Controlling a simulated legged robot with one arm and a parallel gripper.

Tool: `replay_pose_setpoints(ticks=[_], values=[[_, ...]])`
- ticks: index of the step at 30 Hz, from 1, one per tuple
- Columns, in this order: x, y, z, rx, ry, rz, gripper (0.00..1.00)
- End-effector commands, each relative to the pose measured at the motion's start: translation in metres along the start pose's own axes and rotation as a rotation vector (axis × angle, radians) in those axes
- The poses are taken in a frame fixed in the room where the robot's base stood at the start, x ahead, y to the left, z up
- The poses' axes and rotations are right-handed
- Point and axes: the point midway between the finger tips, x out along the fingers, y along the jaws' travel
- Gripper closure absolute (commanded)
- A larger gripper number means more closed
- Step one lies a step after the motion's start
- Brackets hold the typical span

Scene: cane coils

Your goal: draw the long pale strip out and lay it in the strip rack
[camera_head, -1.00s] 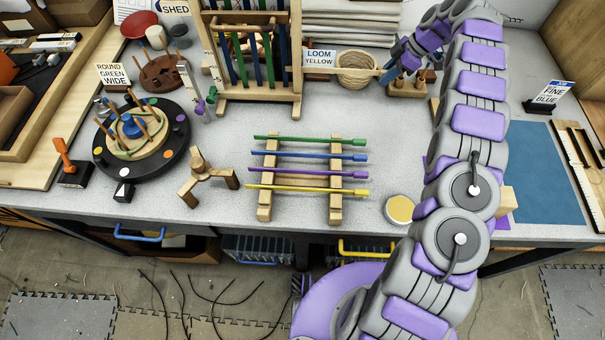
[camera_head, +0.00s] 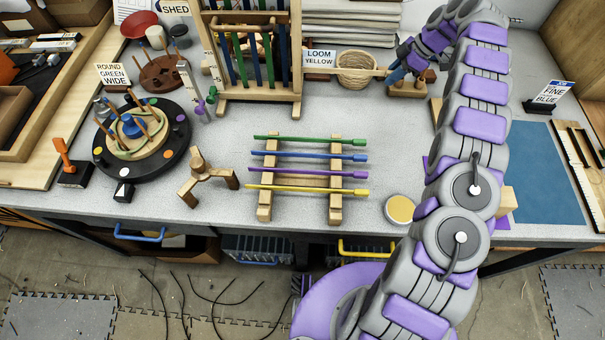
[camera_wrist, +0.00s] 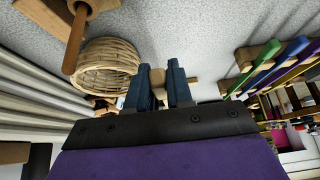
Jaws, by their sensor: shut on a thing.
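My gripper (camera_head: 396,73) is at the back right of the bench, beside the round woven cane coil (camera_head: 357,68). A pale strip (camera_head: 376,71) runs rightward from the coil to my fingers. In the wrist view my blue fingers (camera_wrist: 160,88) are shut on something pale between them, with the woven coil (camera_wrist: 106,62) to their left. A low wooden rack (camera_head: 336,207) with two rails stands at the front middle. Green, blue, purple and yellow rods lie across it. It also shows in the wrist view (camera_wrist: 247,57). How far the strip reaches inside the coil is hidden.
A small wooden block (camera_head: 407,89) is just below my gripper. The upright loom frame (camera_head: 252,109) stands left of the coil. A black turntable (camera_head: 180,152), a wooden tripod (camera_head: 205,174) and a yellow-topped tin (camera_head: 400,209) surround the rack. Bench between coil and rack is clear.

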Motion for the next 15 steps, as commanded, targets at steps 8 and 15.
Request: replay_pose_setpoints(ticks=[8,15], values=[[-0.006,0.0,0.011,0.001,0.001,-0.001,1.0],[-0.012,0.001,0.021,0.0,0.0,0.003,1.0]])
